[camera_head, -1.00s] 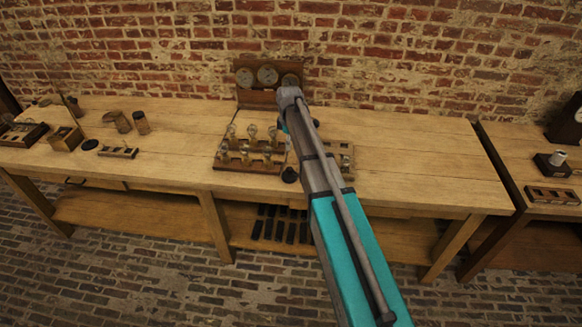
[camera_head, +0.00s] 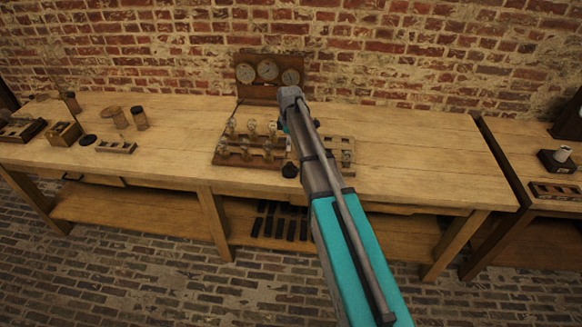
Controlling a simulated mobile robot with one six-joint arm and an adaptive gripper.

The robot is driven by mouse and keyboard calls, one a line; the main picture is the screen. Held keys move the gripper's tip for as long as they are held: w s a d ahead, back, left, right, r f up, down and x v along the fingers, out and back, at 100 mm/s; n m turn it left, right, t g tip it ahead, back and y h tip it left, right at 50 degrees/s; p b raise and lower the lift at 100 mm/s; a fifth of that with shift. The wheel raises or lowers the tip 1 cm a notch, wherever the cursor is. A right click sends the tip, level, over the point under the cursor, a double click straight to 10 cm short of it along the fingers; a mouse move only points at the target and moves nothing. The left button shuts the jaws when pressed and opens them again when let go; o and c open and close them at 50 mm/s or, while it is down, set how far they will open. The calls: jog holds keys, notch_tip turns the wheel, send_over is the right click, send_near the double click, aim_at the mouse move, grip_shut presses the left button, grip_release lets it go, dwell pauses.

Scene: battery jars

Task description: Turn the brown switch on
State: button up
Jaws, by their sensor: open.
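I cannot make out a brown switch for certain at this size. A wooden board with several small glass bulbs (camera_head: 222,158) stands on the long workbench, left of my arm. A pale board with small fittings (camera_head: 346,142) lies just right of my arm, partly hidden by it. A brown upright panel with three round dials (camera_head: 267,70) stands behind, against the brick wall. My arm reaches up across the middle of the view and bends down over the bench. My gripper does not show; the arm hides the spot behind it.
Brown cylinders (camera_head: 139,118), an open wooden box (camera_head: 66,134) and a small block with holes (camera_head: 116,147) stand at left. The bench (camera_head: 430,155) is clear at right. A second bench (camera_head: 520,150) stands beyond a gap.

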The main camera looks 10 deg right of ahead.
aim_at(290, 163)
jog(key=shift+f+b, duration=5.1)
jog(key=shift+f, duration=0.35)
